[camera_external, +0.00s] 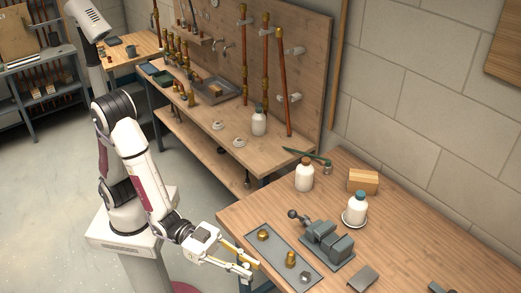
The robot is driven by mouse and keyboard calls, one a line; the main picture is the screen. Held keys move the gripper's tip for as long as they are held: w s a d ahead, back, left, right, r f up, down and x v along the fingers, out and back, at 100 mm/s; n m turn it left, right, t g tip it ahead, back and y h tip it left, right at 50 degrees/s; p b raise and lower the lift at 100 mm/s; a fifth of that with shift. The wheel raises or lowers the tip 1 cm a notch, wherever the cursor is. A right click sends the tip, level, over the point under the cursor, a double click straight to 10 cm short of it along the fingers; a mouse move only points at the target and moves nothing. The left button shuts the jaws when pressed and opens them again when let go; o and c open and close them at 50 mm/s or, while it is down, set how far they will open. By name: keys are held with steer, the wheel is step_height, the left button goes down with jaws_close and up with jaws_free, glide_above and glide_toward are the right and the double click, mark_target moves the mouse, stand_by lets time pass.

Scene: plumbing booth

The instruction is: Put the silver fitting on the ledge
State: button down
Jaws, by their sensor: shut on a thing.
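My gripper (251,269) is low at the left edge of the front workbench, beside the grey tray (262,252). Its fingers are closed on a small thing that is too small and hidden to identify. A silver, nut-like fitting (305,277) shows at the near right end of the tray, to the right of my gripper and apart from it. A narrow wooden ledge (198,41) with small items on it is on the back panel, high and far from my gripper.
Two brass fittings (290,259) (263,235) stand on the tray. A grey vise (328,245), white bottles (304,174) (355,208) and a wooden block (363,181) are to its right. Copper pipes (281,80) rise along the back panel. The workbench's right side has free room.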

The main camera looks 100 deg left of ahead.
steer(key=w+a+f+n+t+y, duration=0.1)
steer(key=w+a+f+n+y, duration=0.3)
steer(key=a+f, duration=0.3)
steer(key=w+a+f+n+y, duration=0.2)
steer(key=w+a+f+y, duration=0.1)
steer(key=a+f+y, duration=0.4)
steer(key=a+r+n+g+y, duration=0.1)
steer(key=a+r+n+y, duration=0.1)
steer(key=a, duration=0.3)
steer(key=s+a+r+n+y, duration=0.1)
steer(key=a+n+y, duration=0.1)
steer(key=a, duration=0.4)
steer(key=shift+r+n+g+y, duration=0.35)
steer(key=shift+n+g+y, duration=0.05)
steer(key=shift+y, duration=0.3)
steer(key=shift+f, duration=2.9)
steer(key=shift+f, duration=1.9)
